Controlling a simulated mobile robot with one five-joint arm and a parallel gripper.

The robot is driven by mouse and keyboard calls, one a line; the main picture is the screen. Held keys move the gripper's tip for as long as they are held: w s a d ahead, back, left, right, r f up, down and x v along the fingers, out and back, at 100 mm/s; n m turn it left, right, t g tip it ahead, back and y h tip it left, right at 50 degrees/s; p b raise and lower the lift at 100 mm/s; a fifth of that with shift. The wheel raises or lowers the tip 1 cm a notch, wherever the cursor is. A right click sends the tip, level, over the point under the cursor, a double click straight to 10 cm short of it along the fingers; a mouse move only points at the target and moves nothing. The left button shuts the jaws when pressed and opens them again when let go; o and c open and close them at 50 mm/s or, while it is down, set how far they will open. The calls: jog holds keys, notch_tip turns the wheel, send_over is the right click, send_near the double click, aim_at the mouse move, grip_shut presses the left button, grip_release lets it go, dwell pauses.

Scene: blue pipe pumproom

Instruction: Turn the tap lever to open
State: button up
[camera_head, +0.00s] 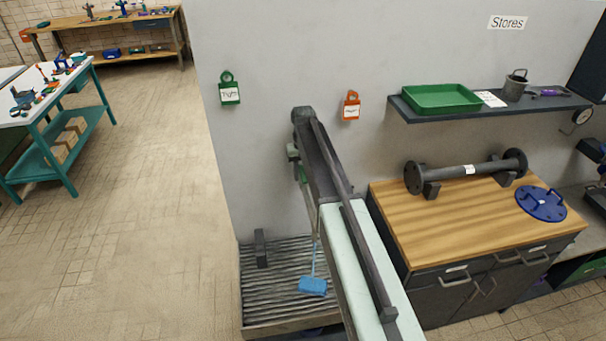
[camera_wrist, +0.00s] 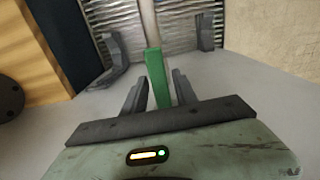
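I cannot make out a tap lever in either view. My gripper (camera_wrist: 159,82) points down close to the grey wall, its two dark fingers on either side of a green handle (camera_wrist: 156,75). The fingers look closed on this handle, though the contact is partly hidden by the gripper body. A pale shaft (camera_wrist: 149,22) runs on from the handle. In the head view the shaft runs down to a blue brush head (camera_head: 313,286) over the ribbed metal tray (camera_head: 276,310).
A grey upright (camera_head: 261,248) stands at the tray. To the right is a wooden-topped cabinet (camera_head: 415,222) with a flanged pipe (camera_head: 465,171) and blue disc (camera_head: 541,203). Above it a shelf (camera_head: 424,118) holds a green tray (camera_head: 440,97). Tags (camera_head: 229,92) hang on the wall. The left floor is clear.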

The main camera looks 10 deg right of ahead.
aim_at(303, 172)
dwell(0.3)
notch_tip(303, 172, up, 8)
jog(key=p, duration=0.8)
jog(key=shift+f, duration=0.1)
